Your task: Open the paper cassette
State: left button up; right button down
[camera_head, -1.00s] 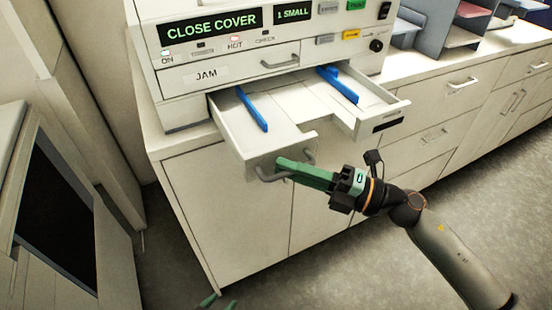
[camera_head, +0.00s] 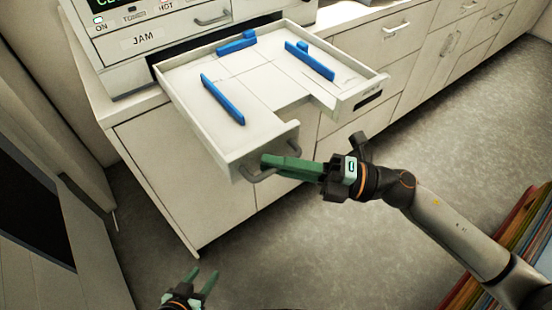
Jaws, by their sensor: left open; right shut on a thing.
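The paper cassette (camera_head: 262,36) is a white tray drawn far out from the front of the printer (camera_head: 185,38). Its inside shows several blue guides, one on the left (camera_head: 222,99), one on the right (camera_head: 310,61) and one at the back. No paper shows in it. A grey handle (camera_head: 258,177) is on the cassette's front. My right gripper (camera_head: 270,163) has green fingers and is shut on this handle. My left gripper (camera_head: 200,281) is open and empty, low at the bottom edge, above the floor and away from the cassette.
The printer stands on a white cabinet (camera_head: 170,175). More cabinets with drawers (camera_head: 440,60) run off to the right. A dark-panelled unit (camera_head: 30,225) stands at the left. Colourful upright items (camera_head: 515,250) are at the lower right. Grey floor (camera_head: 340,250) lies open in front.

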jog(key=c, duration=1.2)
grip_release()
jog(key=shift+d+f, duration=0.15)
jog(key=shift+d, duration=0.2)
jog(key=b+v, duration=0.2)
jog(key=v, duration=0.4)
jog(key=b+v, duration=0.1)
jog(key=v, duration=0.5)
jog(key=shift+s+r+b, duration=0.1)
jog(key=shift+r+b, duration=0.15)
jog(key=shift+b, duration=0.1)
jog(key=shift+a, duration=0.1)
